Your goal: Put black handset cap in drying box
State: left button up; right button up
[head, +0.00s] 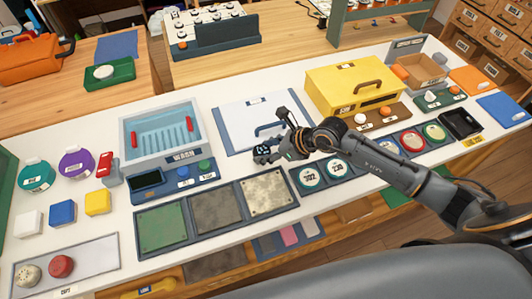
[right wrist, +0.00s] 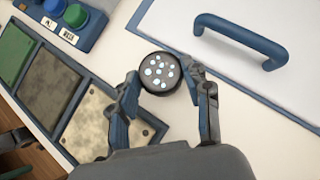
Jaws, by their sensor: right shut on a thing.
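My right gripper (head: 268,150) is shut on the black handset cap (right wrist: 158,73), a round dark disc with several pale dots on its face. In the right wrist view the two fingers of my right gripper (right wrist: 160,88) hold the cap from its sides. The cap is small in the head view, near the front edge of a white blue-edged panel (head: 240,122) with a blue handle (right wrist: 240,42). A yellow box (head: 335,82) with a brown handle stands behind on the right. I cannot read which of these is the drying box. My left gripper is not in view.
The wash bin (head: 124,132) stands left of the panel, with a button box (head: 180,177) before it. Green, dark and pale pads (head: 163,226) lie in front. Dial discs (head: 310,177), a black tray (head: 459,122) and an open cardboard-coloured box (head: 424,66) lie to the right.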

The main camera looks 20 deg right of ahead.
jog(key=s+r, duration=0.1)
jog(key=r, duration=0.1)
jog(key=s+r+b, duration=0.1)
jog(key=s+r, duration=0.2)
jog(key=r, duration=0.1)
jog(key=shift+s+d+r+b, duration=0.2)
jog(key=shift+r+b, duration=0.1)
jog(key=shift+r, duration=0.05)
jog(key=shift+s+r, duration=2.55)
jog(key=shift+s, duration=2.3)
jog(key=w+d+r+n+g, duration=0.1)
jog(key=w+d+r, duration=0.1)
jog(key=w+r, duration=0.2)
jog(key=shift+d+r+n+y, duration=0.15)
jog(key=shift+d+n+y, duration=0.15)
jog(key=shift+d+y, duration=0.1)
jog(key=shift+w, duration=0.1)
jog(key=shift+w+a+r, duration=0.1)
jog(key=shift+a, duration=0.05)
jog(key=shift+d, duration=0.2)
jog(key=shift+a, duration=0.2)
